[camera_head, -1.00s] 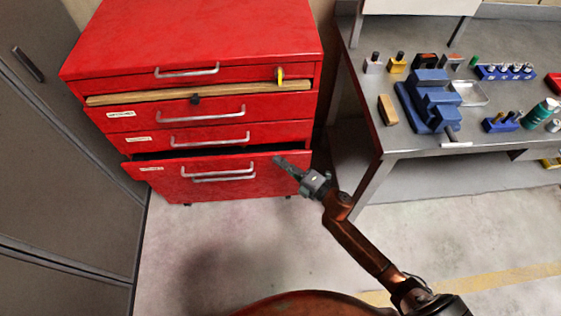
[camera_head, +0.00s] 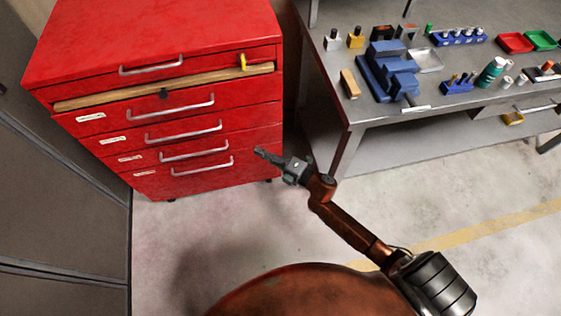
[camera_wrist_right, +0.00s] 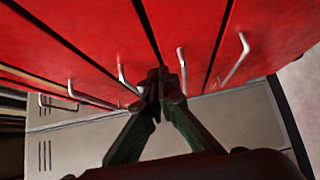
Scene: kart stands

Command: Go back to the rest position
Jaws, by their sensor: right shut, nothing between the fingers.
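My right gripper (camera_head: 260,152) is in the head view at the lower right corner of the red drawer cabinet (camera_head: 150,40). Its fingers are shut and empty. The right arm reaches up from the lower right of the picture, bent at the wrist. In the right wrist view the shut fingertips (camera_wrist_right: 160,78) point toward the red drawer fronts and their handles. I cannot tell whether the tips touch the cabinet. The lower drawers (camera_head: 185,165) look shut. My left gripper is not in view.
A steel workbench (camera_head: 440,105) with a blue vise (camera_head: 385,75), small tools and bins stands at the right. Grey lockers (camera_head: 60,190) stand at the left. A wooden strip (camera_head: 150,88) runs below the cabinet's top drawer. The floor (camera_head: 220,225) in front is clear.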

